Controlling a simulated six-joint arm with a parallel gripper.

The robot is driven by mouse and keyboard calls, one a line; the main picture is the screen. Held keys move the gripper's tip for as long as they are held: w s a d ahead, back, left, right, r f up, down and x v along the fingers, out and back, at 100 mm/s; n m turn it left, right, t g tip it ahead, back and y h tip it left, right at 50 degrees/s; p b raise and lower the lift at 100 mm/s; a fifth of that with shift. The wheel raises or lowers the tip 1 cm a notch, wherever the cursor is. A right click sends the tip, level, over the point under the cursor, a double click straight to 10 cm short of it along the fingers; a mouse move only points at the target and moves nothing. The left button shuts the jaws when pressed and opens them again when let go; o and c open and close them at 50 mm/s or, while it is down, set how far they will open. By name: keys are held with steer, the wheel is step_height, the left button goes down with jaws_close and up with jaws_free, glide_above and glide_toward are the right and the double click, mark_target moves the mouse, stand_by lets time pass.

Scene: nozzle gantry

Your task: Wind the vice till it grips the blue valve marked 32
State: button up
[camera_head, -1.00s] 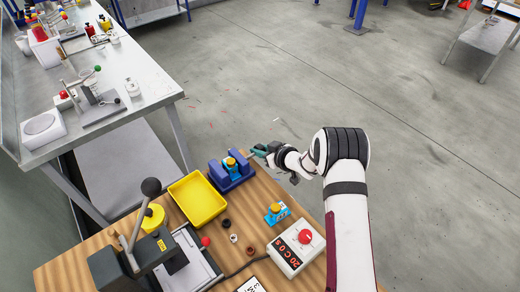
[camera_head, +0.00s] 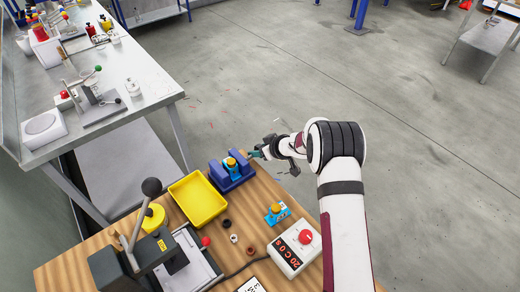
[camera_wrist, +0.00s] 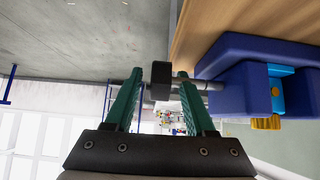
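The blue vice (camera_head: 240,180) stands at the bench's far edge, and its body also shows in the wrist view (camera_wrist: 228,80). A blue valve with a yellow top (camera_head: 232,165) stands between its jaws; in the wrist view the valve (camera_wrist: 275,92) is partly hidden by the vice. Its marking is not readable. A dark knob (camera_wrist: 160,80) on a metal screw sticks out of the vice. My gripper (camera_wrist: 160,75) is open, with a green finger on each side of the knob and gaps showing. In the head view my gripper (camera_head: 256,153) is beside the vice's right end.
A second blue valve with a yellow top (camera_head: 277,213) is on the wooden bench, near a control box with a red button (camera_head: 297,249). A yellow tray (camera_head: 199,200) is left of the vice. A lever press (camera_head: 140,250) occupies the bench's left.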

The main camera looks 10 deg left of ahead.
steer(key=v, duration=1.5)
steer(key=shift+s+d+r, duration=0.2)
steer(key=shift+r, duration=0.1)
step_height(320, 180, down, 6)
steer(key=s+d+t+y, duration=0.2)
steer(key=t+y, duration=0.1)
steer(key=x, duration=1.4)
steer(key=shift+w+a+r, duration=0.2)
steer(key=shift+w+a, duration=0.2)
jaws_close()
